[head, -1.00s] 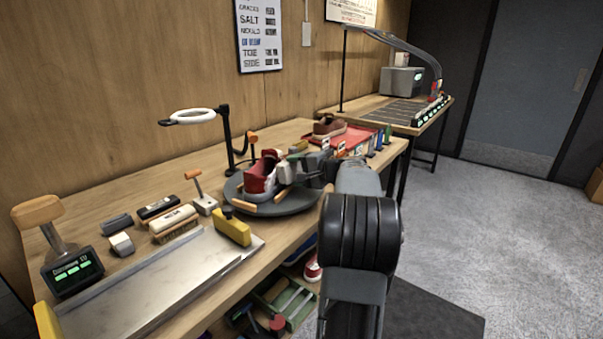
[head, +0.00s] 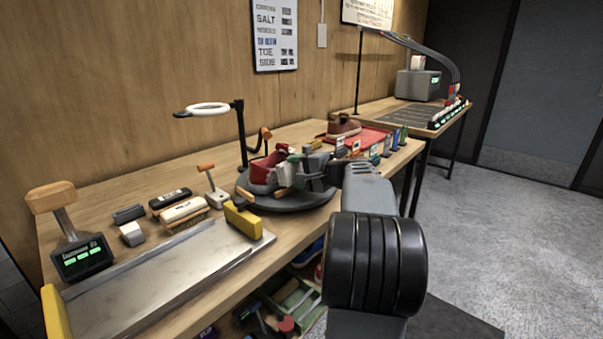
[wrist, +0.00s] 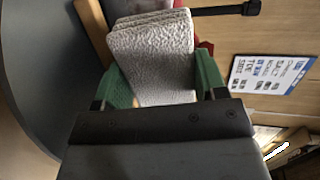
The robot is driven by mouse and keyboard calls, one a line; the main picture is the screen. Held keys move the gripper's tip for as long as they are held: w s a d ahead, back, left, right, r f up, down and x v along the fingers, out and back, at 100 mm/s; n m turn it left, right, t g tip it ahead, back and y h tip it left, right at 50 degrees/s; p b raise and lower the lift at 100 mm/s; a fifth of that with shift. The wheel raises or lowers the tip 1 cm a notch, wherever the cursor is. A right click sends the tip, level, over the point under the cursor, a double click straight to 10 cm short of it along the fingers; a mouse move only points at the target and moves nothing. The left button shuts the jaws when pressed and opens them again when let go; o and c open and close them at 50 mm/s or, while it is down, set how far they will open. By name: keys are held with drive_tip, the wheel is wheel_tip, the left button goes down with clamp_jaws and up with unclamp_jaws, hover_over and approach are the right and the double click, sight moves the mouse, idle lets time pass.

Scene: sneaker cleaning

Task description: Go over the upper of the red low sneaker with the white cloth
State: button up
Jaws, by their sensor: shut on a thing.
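The red low sneaker (head: 263,170) sits on the dark round turntable (head: 290,203) on the bench, with its near side partly hidden by my gripper. My gripper (head: 296,165) is shut on the folded white cloth (wrist: 152,50), between its green fingers in the wrist view. The cloth also shows in the head view (head: 284,172), against or very near the red sneaker; I cannot tell whether they touch. A little red (wrist: 206,50) shows behind the cloth in the wrist view.
A ring lamp (head: 208,109) stands behind the turntable.

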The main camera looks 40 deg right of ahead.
sight(288, 178)
drive_tip(key=shift+s+a+f+b, duration=0.15)
drive_tip(key=shift+a+b, duration=0.25)
drive_tip(key=shift+a, duration=0.3)
drive_tip(key=shift+s+a+f+b, duration=0.1)
drive_tip(key=shift+a+b, duration=0.3)
drive_tip(key=shift+a, duration=0.25)
drive_tip(key=shift+s+a+f+b, duration=0.15)
drive_tip(key=shift+a+b, duration=0.25)
drive_tip(key=shift+a, duration=0.3)
drive_tip(key=shift+d+r, duration=0.1)
